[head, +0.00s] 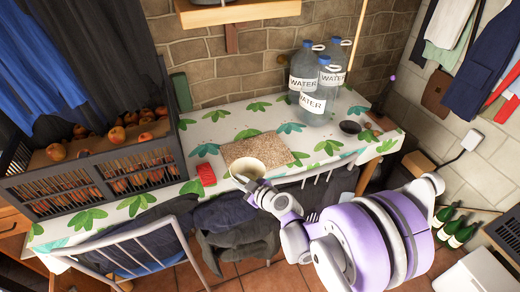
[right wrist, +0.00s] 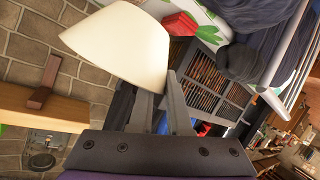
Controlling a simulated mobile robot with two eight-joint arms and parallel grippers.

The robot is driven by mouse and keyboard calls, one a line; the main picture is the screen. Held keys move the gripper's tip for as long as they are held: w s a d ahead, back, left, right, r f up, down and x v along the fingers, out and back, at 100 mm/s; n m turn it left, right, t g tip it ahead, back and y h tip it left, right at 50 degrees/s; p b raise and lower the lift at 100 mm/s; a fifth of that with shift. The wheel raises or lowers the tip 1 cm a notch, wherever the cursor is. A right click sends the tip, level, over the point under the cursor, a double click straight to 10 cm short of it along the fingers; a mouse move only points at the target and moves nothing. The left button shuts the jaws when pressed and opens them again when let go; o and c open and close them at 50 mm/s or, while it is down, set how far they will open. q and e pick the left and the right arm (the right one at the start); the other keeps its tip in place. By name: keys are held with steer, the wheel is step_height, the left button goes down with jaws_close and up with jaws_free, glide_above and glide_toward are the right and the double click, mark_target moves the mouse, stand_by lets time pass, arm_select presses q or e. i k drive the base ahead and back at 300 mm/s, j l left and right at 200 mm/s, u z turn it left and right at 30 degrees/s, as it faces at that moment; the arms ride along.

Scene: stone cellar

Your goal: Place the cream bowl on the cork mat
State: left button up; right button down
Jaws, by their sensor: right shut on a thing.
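The cream bowl (head: 247,167) is in my right gripper (head: 243,182), which is shut on its near rim. In the head view the bowl covers the front left part of the cork mat (head: 258,147). I cannot tell whether it touches the mat or hangs just above it. In the right wrist view the cream bowl (right wrist: 122,42) fills the upper middle, and the fingers of my right gripper (right wrist: 160,100) meet its edge. The mat is not clear in that view. My left gripper is not in view.
The mat lies on a leaf-patterned tabletop (head: 225,125). A red item (head: 206,174) is left of the bowl, and a black crate of fruit (head: 95,172) is farther left. Several water bottles (head: 320,90) and a small dark dish (head: 350,127) stand right. A chair (head: 130,250) is in front.

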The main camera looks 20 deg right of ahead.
mark_target(265, 151)
steer(key=i+l+u, duration=0.1)
steer(key=l, duration=0.35)
steer(key=l+u, duration=0.15)
steer(key=l, duration=0.3)
steer(key=i+l, duration=0.1)
steer(key=l, duration=0.3)
steer(key=i+l, duration=0.15)
steer(key=l, duration=0.25)
